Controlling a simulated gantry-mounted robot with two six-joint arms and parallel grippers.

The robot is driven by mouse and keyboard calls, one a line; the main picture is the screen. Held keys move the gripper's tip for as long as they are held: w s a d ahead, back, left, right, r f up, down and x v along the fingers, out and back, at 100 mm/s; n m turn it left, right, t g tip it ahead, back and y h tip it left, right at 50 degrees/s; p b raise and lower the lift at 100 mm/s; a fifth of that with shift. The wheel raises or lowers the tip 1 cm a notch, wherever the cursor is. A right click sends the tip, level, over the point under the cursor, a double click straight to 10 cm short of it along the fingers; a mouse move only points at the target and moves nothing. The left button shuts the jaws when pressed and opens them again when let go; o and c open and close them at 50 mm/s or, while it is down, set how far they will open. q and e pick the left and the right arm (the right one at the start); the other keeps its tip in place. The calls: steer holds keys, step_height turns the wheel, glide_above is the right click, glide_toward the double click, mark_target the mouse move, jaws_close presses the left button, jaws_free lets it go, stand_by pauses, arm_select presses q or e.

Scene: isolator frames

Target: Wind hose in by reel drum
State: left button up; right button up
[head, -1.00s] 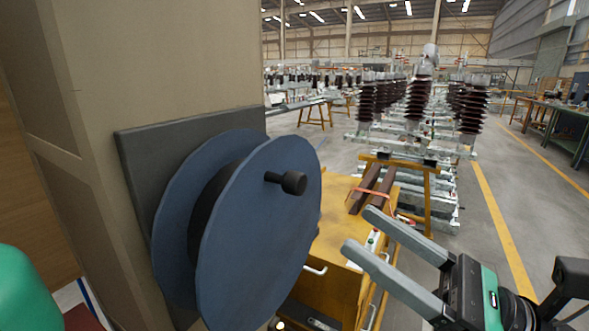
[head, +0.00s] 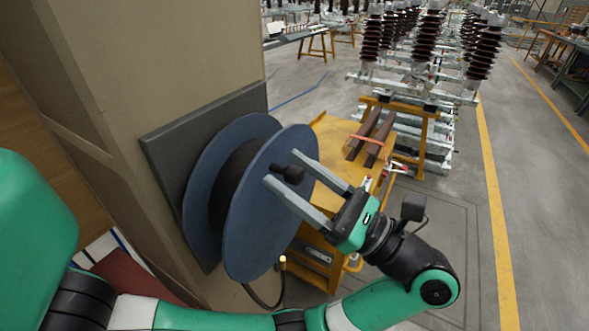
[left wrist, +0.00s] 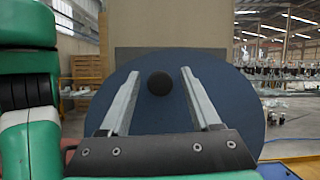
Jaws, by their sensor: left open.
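The blue reel drum (head: 262,215) stands upright on a dark backing plate (head: 190,135) fixed to a beige column. Its black crank knob (head: 288,173) sticks out from the front disc; the knob also shows in the left wrist view (left wrist: 159,83). The dark hose (head: 262,297) hangs below the drum, with a yellowish tip (head: 283,263). My left gripper (head: 281,168) is open, with its two grey fingers on either side of the knob in the head view. In the left wrist view the knob appears between the fingers (left wrist: 162,88), near their tips. Contact cannot be told. My right gripper does not show.
A yellow cabinet (head: 327,145) with dark bars on top stands right behind the drum. The beige column (head: 150,60) rises close on the left. Insulator frames (head: 425,60) stand farther back. Open grey floor lies to the right.

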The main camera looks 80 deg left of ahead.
arm_select(q)
jaws_close()
stand_by(0.3)
stand_by(1.1)
